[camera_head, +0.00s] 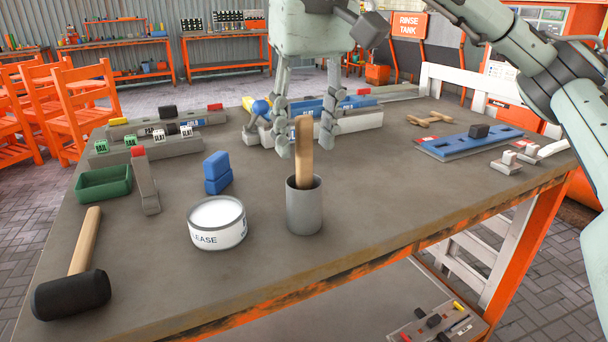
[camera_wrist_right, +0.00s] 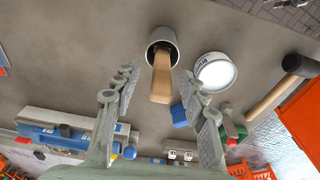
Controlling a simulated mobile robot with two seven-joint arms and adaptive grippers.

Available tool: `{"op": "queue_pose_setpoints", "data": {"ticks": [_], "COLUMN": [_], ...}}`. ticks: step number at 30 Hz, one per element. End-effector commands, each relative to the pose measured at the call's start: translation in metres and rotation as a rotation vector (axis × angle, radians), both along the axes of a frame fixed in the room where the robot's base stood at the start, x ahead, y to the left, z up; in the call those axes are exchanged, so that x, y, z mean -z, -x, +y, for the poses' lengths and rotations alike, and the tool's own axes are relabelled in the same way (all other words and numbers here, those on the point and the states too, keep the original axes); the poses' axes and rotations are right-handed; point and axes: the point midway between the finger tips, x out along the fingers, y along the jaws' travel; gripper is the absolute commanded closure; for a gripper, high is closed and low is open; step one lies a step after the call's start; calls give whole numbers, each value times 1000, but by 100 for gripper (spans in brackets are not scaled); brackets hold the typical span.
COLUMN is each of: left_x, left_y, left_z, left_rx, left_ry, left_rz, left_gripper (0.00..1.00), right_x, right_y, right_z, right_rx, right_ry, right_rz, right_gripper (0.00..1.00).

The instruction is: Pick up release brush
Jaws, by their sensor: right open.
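The release brush (camera_head: 304,150) stands upright in a grey cup (camera_head: 304,212), with only its flat wooden handle showing. Its bristle end is hidden inside the cup. My right gripper (camera_head: 305,146) is open and empty, pointing down just behind the handle in the head view. In the right wrist view, the brush handle (camera_wrist_right: 162,82) lies between the two spread fingers, and the cup (camera_wrist_right: 162,46) is beyond the fingertips. I cannot tell that either finger touches the handle. My left gripper is not in view.
A white tin of release (camera_head: 217,222) stands left of the cup, near blue blocks (camera_head: 217,172). A mallet (camera_head: 75,280) and green tray (camera_head: 104,183) lie farther left. A grey-and-blue mould (camera_head: 345,122) lies behind the gripper.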

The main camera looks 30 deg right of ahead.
Motion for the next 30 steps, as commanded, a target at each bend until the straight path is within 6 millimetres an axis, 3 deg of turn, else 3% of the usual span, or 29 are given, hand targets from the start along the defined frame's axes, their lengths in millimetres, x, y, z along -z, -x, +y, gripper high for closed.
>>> {"op": "queue_pose_setpoints", "data": {"ticks": [7,16,26,30], "left_x": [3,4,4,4], "left_y": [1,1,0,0], "left_z": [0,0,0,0], "left_rx": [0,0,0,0], "left_ry": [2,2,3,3], "left_rz": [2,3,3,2], "left_gripper": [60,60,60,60], "right_x": [34,39,39,38], "right_y": [-5,-6,-6,-6], "right_z": [1,1,1,1], "right_rx": [3,3,3,3], "right_ry": [0,-3,-3,-3], "right_rz": [1,1,1,0], "right_gripper": [57,57,98,100]}}
